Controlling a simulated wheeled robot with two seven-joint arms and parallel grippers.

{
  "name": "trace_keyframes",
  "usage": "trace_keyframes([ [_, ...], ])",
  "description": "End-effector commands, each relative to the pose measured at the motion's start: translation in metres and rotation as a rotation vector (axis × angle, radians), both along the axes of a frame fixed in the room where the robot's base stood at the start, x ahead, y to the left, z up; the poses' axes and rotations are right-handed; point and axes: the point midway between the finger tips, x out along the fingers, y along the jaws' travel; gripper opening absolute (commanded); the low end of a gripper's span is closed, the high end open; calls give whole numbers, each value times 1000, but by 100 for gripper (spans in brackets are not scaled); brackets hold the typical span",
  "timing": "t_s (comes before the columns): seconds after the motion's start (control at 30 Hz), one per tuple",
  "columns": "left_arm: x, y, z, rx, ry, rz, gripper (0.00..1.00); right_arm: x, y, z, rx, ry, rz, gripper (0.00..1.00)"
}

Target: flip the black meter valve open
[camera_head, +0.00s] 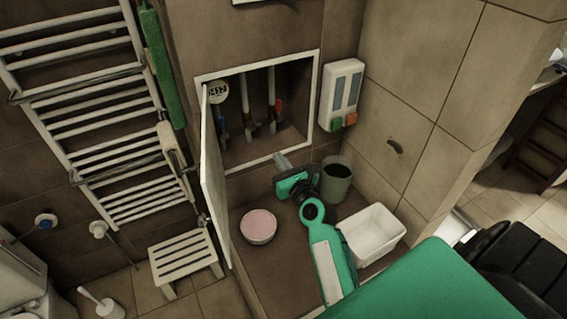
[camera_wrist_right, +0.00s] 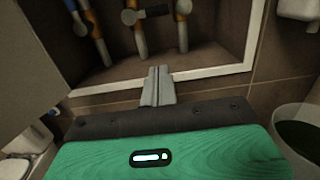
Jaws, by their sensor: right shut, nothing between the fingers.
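An open wall niche (camera_head: 265,160) with a white frame holds several upright pipes with valves; it also shows in the right wrist view (camera_wrist_right: 222,72). A blue handle (camera_head: 223,121) is on the left pipe and a red one (camera_head: 278,104) on the right pipe. My right gripper (camera_head: 281,161) is shut and empty, just below and in front of the niche's lower edge, apart from the valves. My left gripper is not in view.
The niche door (camera_head: 213,180) stands open on the left. A white dispenser (camera_head: 342,95) hangs to the right. A grey bin (camera_head: 337,182), a white tub (camera_head: 398,238) and a pink-filled bowl (camera_head: 259,237) stand below, near my right arm. A white stool (camera_head: 183,258) stands left.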

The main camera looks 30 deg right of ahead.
Motion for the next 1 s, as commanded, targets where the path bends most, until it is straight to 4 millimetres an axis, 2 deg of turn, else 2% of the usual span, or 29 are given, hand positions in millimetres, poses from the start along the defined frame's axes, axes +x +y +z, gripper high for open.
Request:
trace_keyframes([
  [0.1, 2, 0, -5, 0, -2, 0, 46, 22, -1, 0, 1, -3, 0, 0],
  [0.37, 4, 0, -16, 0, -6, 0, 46, 64, -4, 2, 0, -2, 0, 0],
  [0.4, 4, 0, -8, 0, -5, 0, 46, 67, -4, 12, 0, -3, 0, 0],
  [0.5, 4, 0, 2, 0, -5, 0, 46, 68, -4, 28, -1, -1, 0, 0],
  [0.63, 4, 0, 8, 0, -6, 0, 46, 70, -4, 38, -1, 0, -1, 0],
  [1.0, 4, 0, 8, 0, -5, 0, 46, 71, -4, 42, 0, 1, -1, 0],
])
